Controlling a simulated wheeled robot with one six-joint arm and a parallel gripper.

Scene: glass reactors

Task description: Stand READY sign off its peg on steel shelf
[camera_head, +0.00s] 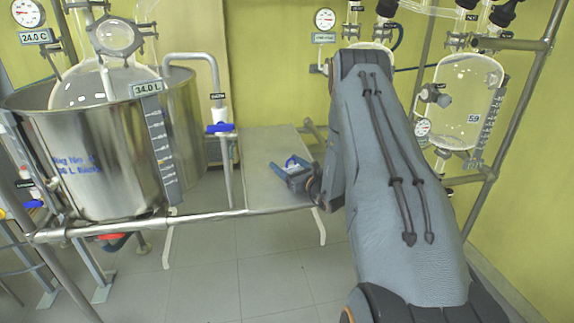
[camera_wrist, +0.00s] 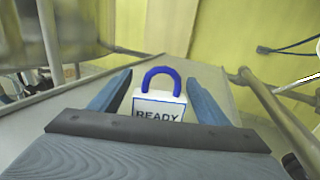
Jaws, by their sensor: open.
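The READY sign (camera_wrist: 158,107) is a white plate with a blue border and a blue loop handle on top. In the wrist view it stands between the two blue fingers of my gripper (camera_wrist: 158,97), with a gap on each side. Its lower part is hidden behind the dark bar of my gripper. In the head view my gripper (camera_head: 291,172) is open over the steel shelf (camera_head: 262,150), and a small blue loop shows at it. The shelf also shows in the wrist view (camera_wrist: 205,78). I cannot make out the peg.
A large steel vessel (camera_head: 95,150) with a glass flask stands at the left. A pipe with a blue valve (camera_head: 220,128) rises near the shelf's left edge. A glass reactor (camera_head: 465,95) on a metal frame stands at the right. A rail (camera_head: 180,219) runs along the shelf's front.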

